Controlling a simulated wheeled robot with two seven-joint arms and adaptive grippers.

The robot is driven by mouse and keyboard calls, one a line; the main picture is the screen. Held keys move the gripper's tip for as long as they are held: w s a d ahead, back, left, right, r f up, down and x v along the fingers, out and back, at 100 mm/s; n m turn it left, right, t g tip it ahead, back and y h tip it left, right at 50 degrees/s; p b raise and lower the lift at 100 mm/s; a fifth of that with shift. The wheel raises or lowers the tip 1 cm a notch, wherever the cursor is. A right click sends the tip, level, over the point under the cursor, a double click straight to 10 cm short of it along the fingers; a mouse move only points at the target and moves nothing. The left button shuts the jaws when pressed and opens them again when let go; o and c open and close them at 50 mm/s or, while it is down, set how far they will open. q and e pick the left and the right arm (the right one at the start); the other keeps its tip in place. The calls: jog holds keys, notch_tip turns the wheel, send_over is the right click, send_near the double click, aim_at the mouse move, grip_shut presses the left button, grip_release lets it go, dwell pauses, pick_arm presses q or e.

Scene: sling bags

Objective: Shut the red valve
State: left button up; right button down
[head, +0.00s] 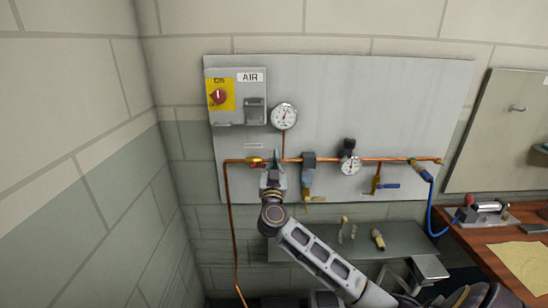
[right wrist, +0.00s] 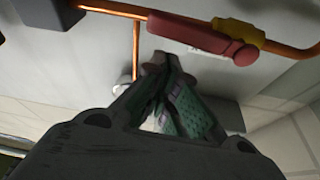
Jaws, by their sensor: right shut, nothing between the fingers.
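The red valve (head: 258,165) sits on the copper pipe at the left of the grey wall panel. In the right wrist view, its red handle (right wrist: 190,34) lies along the pipe, with a yellow part (right wrist: 238,34) at its right end. My right gripper (head: 275,157) is just right of the valve in the head view. In the right wrist view, the gripper's fingertips (right wrist: 160,64) are together and empty, below the handle in the picture and apparently apart from it. The gripper hides part of the pipe in the head view. My left gripper is not in view.
The panel (head: 400,105) also carries a yellow switch plate (head: 228,95), a round gauge (head: 284,116), a second gauge (head: 350,165) and a blue-handled valve (head: 388,186). A grey shelf (head: 400,240) with small fittings is below. A wooden bench (head: 500,240) stands at the right.

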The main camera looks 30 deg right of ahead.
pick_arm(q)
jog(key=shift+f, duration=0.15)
pick_arm(e)
jog(key=shift+f, duration=0.6)
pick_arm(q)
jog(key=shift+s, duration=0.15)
pick_arm(e)
jog(key=shift+w+f, duration=0.1)
